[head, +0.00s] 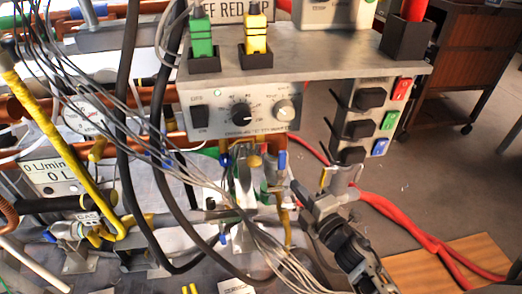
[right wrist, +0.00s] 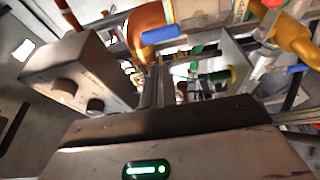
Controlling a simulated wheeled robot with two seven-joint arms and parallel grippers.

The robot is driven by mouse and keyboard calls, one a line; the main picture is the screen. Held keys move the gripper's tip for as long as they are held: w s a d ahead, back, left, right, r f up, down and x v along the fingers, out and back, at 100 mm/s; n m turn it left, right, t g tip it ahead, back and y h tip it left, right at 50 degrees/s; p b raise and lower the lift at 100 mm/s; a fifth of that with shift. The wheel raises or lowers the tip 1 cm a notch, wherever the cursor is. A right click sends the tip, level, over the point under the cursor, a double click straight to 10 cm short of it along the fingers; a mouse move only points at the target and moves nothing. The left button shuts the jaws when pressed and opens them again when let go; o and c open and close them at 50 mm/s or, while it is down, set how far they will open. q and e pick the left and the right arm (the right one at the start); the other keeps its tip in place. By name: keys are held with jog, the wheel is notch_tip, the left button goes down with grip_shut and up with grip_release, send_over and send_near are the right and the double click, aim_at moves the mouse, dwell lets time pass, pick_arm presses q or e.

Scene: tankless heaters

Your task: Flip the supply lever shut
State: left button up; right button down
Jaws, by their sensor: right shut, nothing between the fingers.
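Several small blue lever handles sit on the pipework under the control box. One blue lever (head: 282,161) stands upright at the right below the box, and another blue lever (head: 226,160) is to its left. I cannot tell which one is the supply lever. My right gripper (head: 298,188) is shut and empty, just below and right of the right-hand blue lever. In the right wrist view the shut fingers (right wrist: 155,75) point at the pipework, with a blue lever (right wrist: 165,32) lying crosswise just beyond their tips; contact cannot be made out. My left gripper is not in view.
The control box (head: 240,110) with knobs hangs under a grey shelf (head: 310,66), above the fingers. A switch block (head: 365,120) stands to the right. Dark hoses, grey cables (head: 235,210) and a yellow pipe (head: 62,150) crowd the left. Red hoses (head: 400,225) lie on the right.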

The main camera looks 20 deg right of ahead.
aim_at(280, 168)
jog(key=w, duration=0.8)
jog(key=shift+w+a, duration=0.3)
jog(key=shift+a, duration=0.1)
jog(key=shift+w, duration=0.55)
jog(key=shift+b, duration=0.35)
